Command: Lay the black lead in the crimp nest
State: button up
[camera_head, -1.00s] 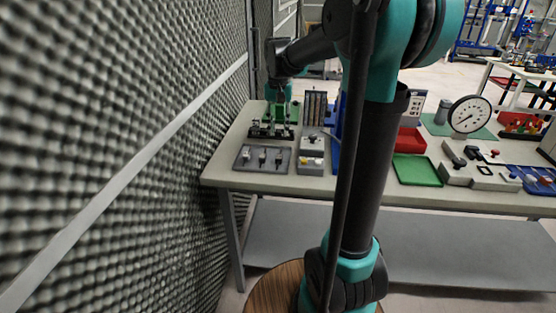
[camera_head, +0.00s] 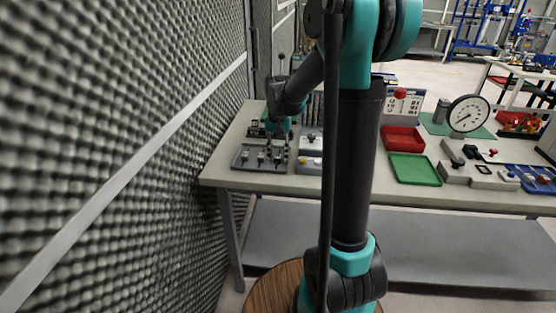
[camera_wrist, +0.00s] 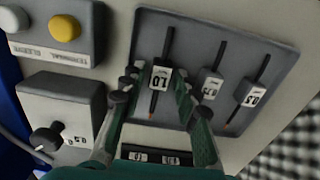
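A grey tray (camera_wrist: 215,25) holds three dark leads with white number labels. The 1.0 lead (camera_wrist: 167,45) is black with a reddish tip and lies nearest my gripper (camera_wrist: 160,86). My green fingers with dark tips are spread, one on each side of this lead's label. I cannot tell whether they touch it. Two other leads (camera_wrist: 210,86) (camera_wrist: 254,93) lie to the right. In the head view the tray (camera_head: 240,162) is at the table's left end, under my gripper (camera_head: 271,146). A black labelled block (camera_wrist: 150,155), possibly the nest fixture, shows partly between my fingers.
A grey box with a yellow button (camera_wrist: 65,28) and a box with a black lever (camera_wrist: 60,115) stand beside the tray. The foam wall (camera_head: 130,130) is close on the left. A green tray (camera_head: 414,169) and a dial gauge (camera_head: 468,114) are farther right.

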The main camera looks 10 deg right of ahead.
grip_shut()
jog(key=shift+r, duration=0.1)
